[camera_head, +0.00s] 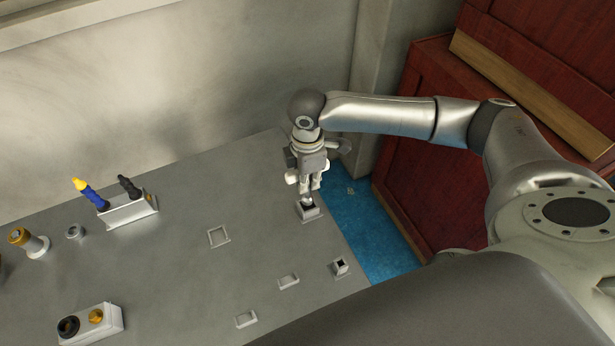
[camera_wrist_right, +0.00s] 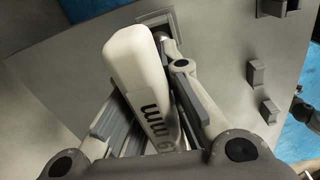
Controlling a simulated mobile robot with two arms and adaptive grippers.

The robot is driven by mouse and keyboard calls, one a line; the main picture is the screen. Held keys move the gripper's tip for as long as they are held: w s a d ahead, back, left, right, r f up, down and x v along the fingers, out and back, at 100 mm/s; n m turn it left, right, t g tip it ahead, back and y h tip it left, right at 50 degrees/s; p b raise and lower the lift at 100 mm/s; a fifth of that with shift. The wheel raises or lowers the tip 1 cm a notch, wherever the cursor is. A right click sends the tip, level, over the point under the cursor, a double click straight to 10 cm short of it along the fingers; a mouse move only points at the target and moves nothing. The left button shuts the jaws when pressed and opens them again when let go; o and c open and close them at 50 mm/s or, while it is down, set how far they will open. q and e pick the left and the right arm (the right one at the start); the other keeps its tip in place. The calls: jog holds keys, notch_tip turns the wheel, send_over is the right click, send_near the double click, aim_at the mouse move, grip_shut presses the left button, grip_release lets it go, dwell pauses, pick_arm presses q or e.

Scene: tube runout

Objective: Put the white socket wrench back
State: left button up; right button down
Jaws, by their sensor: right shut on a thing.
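The white socket wrench (camera_wrist_right: 138,62) shows in the right wrist view as a white handle with a "mm" marking and a metal end at the top. My right gripper (camera_wrist_right: 150,115) is shut on its handle. In the head view the right gripper (camera_head: 309,186) points down at the far right end of the table, over a small grey holder (camera_head: 309,214) with a dark opening. The wrench's metal end is at this opening; I cannot tell how deep it sits. The gripper hides most of the wrench there. My left gripper is not in view.
The grey table (camera_head: 185,275) has a second small holder (camera_head: 340,267), a square frame (camera_head: 218,236) and low brackets (camera_head: 288,281). Red crates (camera_head: 425,140) stand beyond a blue floor strip.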

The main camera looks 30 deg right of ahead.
aim_at(308, 196)
dwell(0.4)
jog(key=shift+f+b, duration=0.75)
jog(key=shift+f, duration=1.6)
jog(key=c, duration=0.7)
grip_release()
jog(key=shift+r+p, duration=2.7)
jog(key=shift+p, duration=0.3)
jog(key=shift+r, duration=2.35)
